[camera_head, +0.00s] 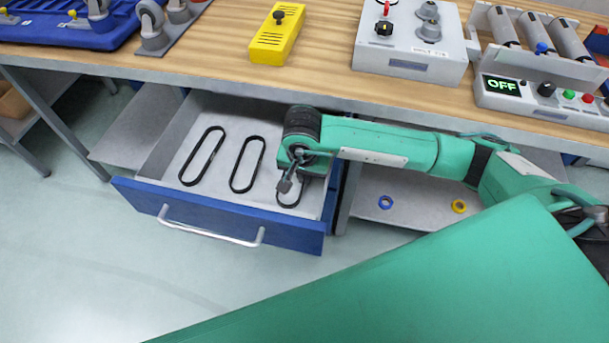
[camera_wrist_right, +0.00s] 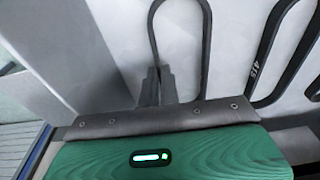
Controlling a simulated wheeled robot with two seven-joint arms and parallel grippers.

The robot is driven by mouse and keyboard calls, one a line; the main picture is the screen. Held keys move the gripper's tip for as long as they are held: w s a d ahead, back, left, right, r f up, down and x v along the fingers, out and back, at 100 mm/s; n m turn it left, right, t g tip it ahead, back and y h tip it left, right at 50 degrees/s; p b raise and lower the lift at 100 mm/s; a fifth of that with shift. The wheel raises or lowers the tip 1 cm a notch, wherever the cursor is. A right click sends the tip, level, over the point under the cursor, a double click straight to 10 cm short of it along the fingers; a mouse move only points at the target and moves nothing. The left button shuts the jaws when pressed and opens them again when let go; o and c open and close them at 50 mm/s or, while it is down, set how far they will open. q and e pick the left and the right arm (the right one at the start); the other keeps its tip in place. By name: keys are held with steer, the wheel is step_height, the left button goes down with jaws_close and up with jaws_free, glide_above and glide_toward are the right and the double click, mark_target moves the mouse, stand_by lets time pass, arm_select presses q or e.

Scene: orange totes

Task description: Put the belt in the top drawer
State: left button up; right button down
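An open drawer (camera_head: 185,208) with a blue front and grey inside sits under the workbench. Two black belts, left (camera_head: 202,156) and middle (camera_head: 247,164), lie flat in it as long loops. A third belt (camera_head: 288,204) is at the drawer's right side, partly hidden by my right gripper (camera_head: 284,186). In the right wrist view, my right gripper's fingers (camera_wrist_right: 158,88) are close together, with one strand of the belt loop (camera_wrist_right: 206,40) running between them. The gripper points down inside the drawer. Whether that belt touches the drawer floor is unclear. My left gripper is out of view.
The wooden bench top (camera_head: 225,40) is above the drawer. A yellow box (camera_head: 274,40), a grey control box (camera_head: 412,40) and a panel reading OFF (camera_head: 502,87) stand on it. A shelf right of the drawer holds a blue ring (camera_head: 385,202) and a yellow ring (camera_head: 459,206).

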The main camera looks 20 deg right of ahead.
steer(key=shift+s+f, duration=0.25)
steer(key=shift+f, duration=0.5)
steer(key=c, duration=1.6)
jaws_free()
steer(key=shift+o, duration=0.2)
steer(key=shift+r, duration=0.15)
steer(key=shift+w+r+p, duration=0.25)
steer(key=shift+r+p, duration=0.3)
steer(key=shift+r, duration=0.3)
steer(key=shift+r+p, duration=1.1)
steer(key=shift+r, duration=1.65)
